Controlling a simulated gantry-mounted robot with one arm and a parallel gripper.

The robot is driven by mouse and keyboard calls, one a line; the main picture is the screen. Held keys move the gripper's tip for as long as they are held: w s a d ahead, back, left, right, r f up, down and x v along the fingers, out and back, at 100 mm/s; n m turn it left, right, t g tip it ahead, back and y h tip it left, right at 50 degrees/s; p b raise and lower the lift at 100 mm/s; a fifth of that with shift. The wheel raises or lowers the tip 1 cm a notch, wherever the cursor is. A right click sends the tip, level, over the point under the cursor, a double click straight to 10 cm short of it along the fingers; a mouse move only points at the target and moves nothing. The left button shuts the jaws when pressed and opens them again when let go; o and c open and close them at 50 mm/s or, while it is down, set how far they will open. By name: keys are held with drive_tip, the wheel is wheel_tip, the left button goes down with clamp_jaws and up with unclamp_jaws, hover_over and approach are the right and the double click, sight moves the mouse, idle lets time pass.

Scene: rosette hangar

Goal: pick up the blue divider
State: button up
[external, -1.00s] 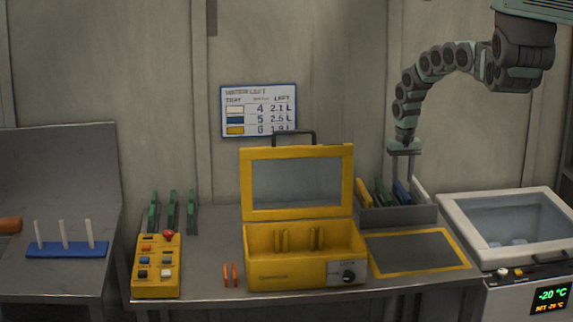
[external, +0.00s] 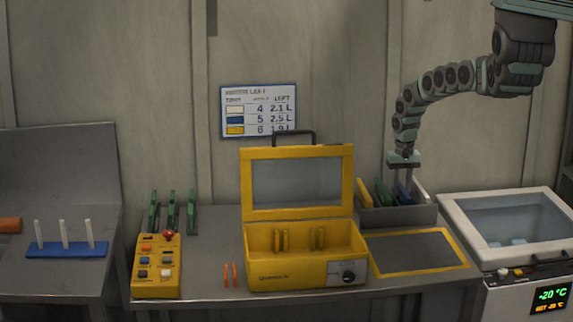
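The blue divider (external: 404,194) stands in a grey rack (external: 400,216) at the right rear of the bench, among yellow and green dividers. Only its upper part shows above the rack's front wall. My gripper (external: 403,184) points straight down over the rack, with its fingers at the top of the blue divider. The fingers are small and overlap the dividers in this view, so I cannot tell whether they are closed on it.
A yellow divider (external: 364,193) and green dividers (external: 382,193) stand close left of the blue one. An open yellow case (external: 300,275) is left of the rack. A yellow-bordered mat (external: 418,252) lies clear in front. A white cooler (external: 515,225) stands right.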

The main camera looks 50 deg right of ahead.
clamp_jaws()
drive_tip(key=shift+r, duration=0.1)
idle(0.6)
drive_tip(key=shift+w+r, duration=0.1)
drive_tip(key=shift+r, duration=2.85)
wheel_tip(320, 180, up, 14)
drive_tip(key=p, duration=0.4)
